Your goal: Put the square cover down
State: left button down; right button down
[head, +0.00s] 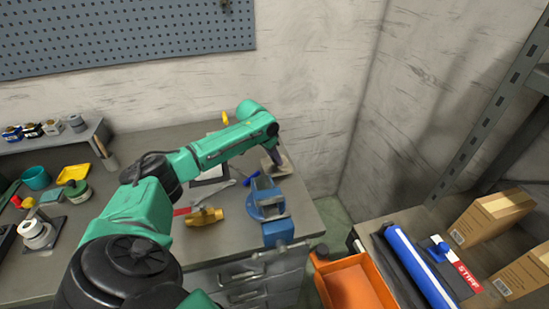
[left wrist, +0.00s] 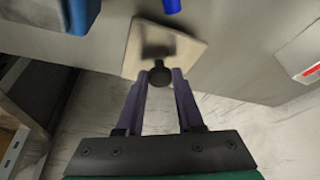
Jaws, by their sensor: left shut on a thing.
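The square cover (head: 284,169) is a flat beige-grey plate near the back right corner of the workbench. In the left wrist view the cover (left wrist: 190,48) has a dark round knob (left wrist: 160,75) between my fingertips. My left gripper (head: 274,157) reaches down to it from above, and in the left wrist view the gripper (left wrist: 163,78) is shut on the knob. The cover's underside is hidden, so I cannot tell whether it rests on the bench or hangs just above. My right gripper is not in view.
A blue vise (head: 267,199) stands just in front of the cover. A small blue item (head: 251,178) and a wrench (head: 215,193) lie left of it. A brass-coloured piece (head: 205,217) lies farther front. The wall (head: 305,120) is close behind.

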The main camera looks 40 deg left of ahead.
pick_arm(q)
jog(key=shift+w+f, duration=0.1)
jog(key=shift+f, duration=0.4)
jog(key=c, duration=0.5)
grip_release()
jog(key=shift+f, duration=0.1)
jog(key=shift+c, duration=0.2)
jog(key=b+v, duration=0.1)
jog(key=v, duration=1.1)
